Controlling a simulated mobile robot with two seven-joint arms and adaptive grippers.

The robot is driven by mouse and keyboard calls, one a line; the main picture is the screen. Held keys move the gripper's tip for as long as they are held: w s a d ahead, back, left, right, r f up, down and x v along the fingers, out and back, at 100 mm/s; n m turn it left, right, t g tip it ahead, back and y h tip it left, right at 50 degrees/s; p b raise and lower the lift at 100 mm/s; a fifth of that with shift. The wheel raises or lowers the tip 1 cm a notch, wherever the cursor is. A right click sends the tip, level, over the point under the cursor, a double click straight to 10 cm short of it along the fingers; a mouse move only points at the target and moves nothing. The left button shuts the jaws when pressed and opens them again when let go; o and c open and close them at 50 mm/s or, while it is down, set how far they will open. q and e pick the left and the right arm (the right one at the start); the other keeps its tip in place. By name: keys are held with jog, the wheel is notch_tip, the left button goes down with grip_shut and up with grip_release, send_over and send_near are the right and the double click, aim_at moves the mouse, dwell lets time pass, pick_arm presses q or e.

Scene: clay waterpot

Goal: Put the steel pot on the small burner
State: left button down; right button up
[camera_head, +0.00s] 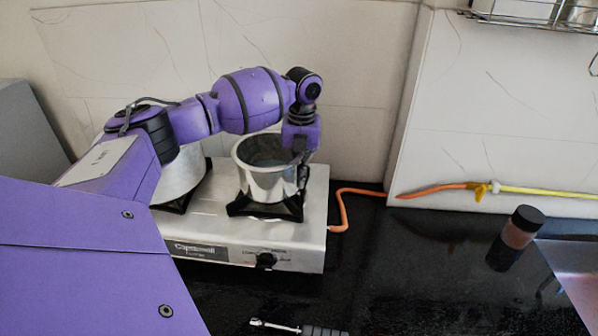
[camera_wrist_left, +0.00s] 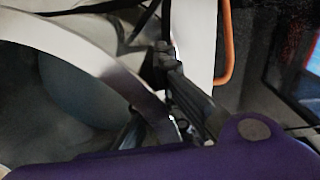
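The steel pot (camera_head: 268,180), shiny and open-topped, stands upright on the black support (camera_head: 242,206) of the stove's right burner. In the left wrist view its curved rim (camera_wrist_left: 90,52) fills the left side. My left gripper (camera_head: 299,166) points down at the pot's right rim. In the wrist view its dark fingers (camera_wrist_left: 162,112) lie close on either side of the rim; whether they press on it cannot be told. My forearm hides part of a second metal pot (camera_head: 180,176) on the left burner. Which burner is smaller is not clear. My right gripper is not in view.
The steel stove (camera_head: 215,228) has a knob at its front. An orange hose (camera_head: 345,205) runs from its right side; it also shows in the wrist view (camera_wrist_left: 226,45). A dark jar (camera_head: 515,238) stands on the black counter (camera_head: 420,275). A tool (camera_head: 300,328) lies in front.

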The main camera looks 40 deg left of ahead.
pick_arm(q)
jog(key=c, duration=2)
grip_release()
jog(key=shift+f, duration=0.1)
notch_tip(320, 180, up, 12)
jog(key=shift+w+d+r+b, duration=0.1)
jog(key=shift+d+r+b, duration=0.05)
jog(key=shift+b, duration=0.15)
